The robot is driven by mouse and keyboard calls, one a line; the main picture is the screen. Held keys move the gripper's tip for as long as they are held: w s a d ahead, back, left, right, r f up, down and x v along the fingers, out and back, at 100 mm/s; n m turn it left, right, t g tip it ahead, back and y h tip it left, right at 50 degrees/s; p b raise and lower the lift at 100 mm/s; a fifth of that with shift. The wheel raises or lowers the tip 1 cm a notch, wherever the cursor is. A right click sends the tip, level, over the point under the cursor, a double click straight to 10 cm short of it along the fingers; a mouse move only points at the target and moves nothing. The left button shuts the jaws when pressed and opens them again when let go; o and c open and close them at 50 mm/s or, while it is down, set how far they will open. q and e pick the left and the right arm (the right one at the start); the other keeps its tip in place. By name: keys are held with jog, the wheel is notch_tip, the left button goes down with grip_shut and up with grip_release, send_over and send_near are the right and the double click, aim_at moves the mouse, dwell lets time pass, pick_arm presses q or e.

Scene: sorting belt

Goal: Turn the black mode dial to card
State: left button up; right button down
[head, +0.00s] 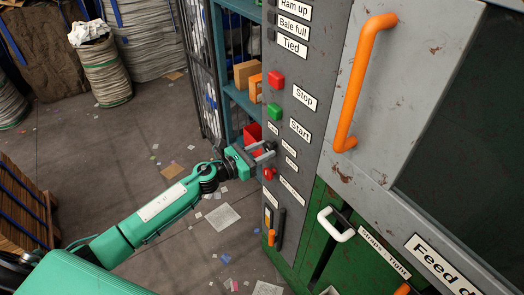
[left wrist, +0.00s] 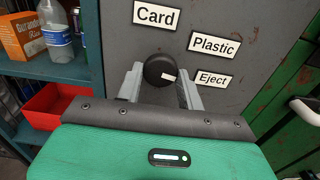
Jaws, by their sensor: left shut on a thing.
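The black mode dial (left wrist: 157,68) is a round knob on the grey control panel. Its short white mark lies at its lower right and faces the Eject label (left wrist: 213,80). The Card label (left wrist: 155,16) is above the dial and the Plastic label (left wrist: 214,45) is at its upper right. My left gripper (left wrist: 160,88) is shut on the dial, with one finger on each side. In the head view the left gripper (head: 268,151) reaches the panel from the left and mostly hides the dial. My right gripper is not in view.
A red stop button (head: 276,79) and a green start button (head: 274,111) are above the dial. A red knob (head: 269,174) is just below the gripper. Teal shelves with a red bin (left wrist: 52,105) and bottles stand close on the left. An orange door handle (head: 357,82) juts out at right.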

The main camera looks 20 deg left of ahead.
pick_arm(q)
jog(key=shift+n, duration=0.3)
jog(key=n+p, duration=0.1)
jog(key=n, duration=0.2)
jog(key=shift+n, duration=0.3)
jog(key=n+p, duration=0.1)
jog(key=n, duration=0.4)
jog(key=shift+r+p, duration=0.1)
jog(key=shift+p, duration=0.25)
jog(key=n+p, duration=0.2)
jog(key=n, duration=0.4)
jog(key=n+p, duration=0.1)
jog(key=n, duration=0.2)
jog(key=shift+n, duration=0.3)
jog(key=shift+n+p, duration=0.3)
jog(key=shift+n, duration=0.2)
jog(key=shift+s, duration=0.1)
jog(key=o, duration=1)
